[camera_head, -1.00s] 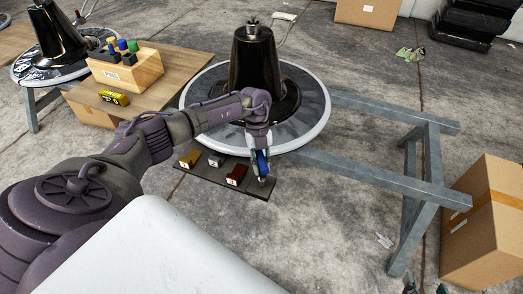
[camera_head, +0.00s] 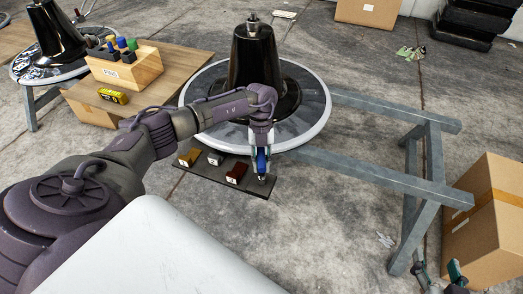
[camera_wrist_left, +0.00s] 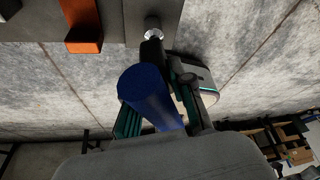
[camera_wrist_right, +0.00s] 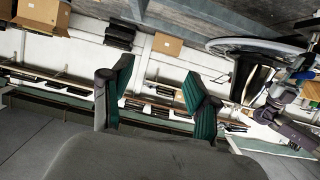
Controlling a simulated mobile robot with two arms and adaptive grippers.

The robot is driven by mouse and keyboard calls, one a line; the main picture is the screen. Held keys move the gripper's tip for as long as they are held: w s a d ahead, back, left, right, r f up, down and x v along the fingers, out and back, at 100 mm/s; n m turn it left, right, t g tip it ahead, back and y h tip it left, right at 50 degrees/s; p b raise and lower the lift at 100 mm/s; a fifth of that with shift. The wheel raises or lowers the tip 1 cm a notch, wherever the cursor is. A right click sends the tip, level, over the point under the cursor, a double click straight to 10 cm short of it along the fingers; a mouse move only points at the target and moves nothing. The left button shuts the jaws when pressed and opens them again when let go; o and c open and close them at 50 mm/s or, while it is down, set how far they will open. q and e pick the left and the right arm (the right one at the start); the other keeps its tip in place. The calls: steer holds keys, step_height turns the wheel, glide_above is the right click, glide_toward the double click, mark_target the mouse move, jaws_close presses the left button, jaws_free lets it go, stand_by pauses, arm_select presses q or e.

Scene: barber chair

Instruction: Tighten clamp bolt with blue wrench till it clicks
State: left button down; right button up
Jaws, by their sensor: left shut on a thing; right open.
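The blue wrench (camera_head: 262,163) is upright at the right end of a dark plate (camera_head: 215,174) in the head view. My left gripper (camera_head: 262,152) is shut around its blue handle, which also shows in the left wrist view (camera_wrist_left: 148,92). The wrench's dark tip points at a silver bolt (camera_wrist_left: 152,25) on the plate. The tip appears to meet the bolt, but I cannot tell whether it is fully seated. My right gripper (camera_head: 440,272) is at the lower right of the head view, far from the plate. It is open and empty in the right wrist view (camera_wrist_right: 158,95).
Yellow, grey and red blocks (camera_head: 237,173) sit along the plate, left of the wrench. A black cone on a round base (camera_head: 310,125) stands just behind. Grey trestle bars (camera_head: 385,175) and a cardboard box (camera_head: 495,220) are at the right. A wooden box (camera_head: 130,72) holds coloured-handled tools.

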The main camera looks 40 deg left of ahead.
arm_select(q)
steer(key=shift+m, duration=0.3)
arm_select(e)
steer(key=shift+w+a+r, duration=0.1)
steer(key=shift+w+r, duration=0.15)
steer(key=shift+r, duration=0.25)
steer(key=shift+t, duration=0.3)
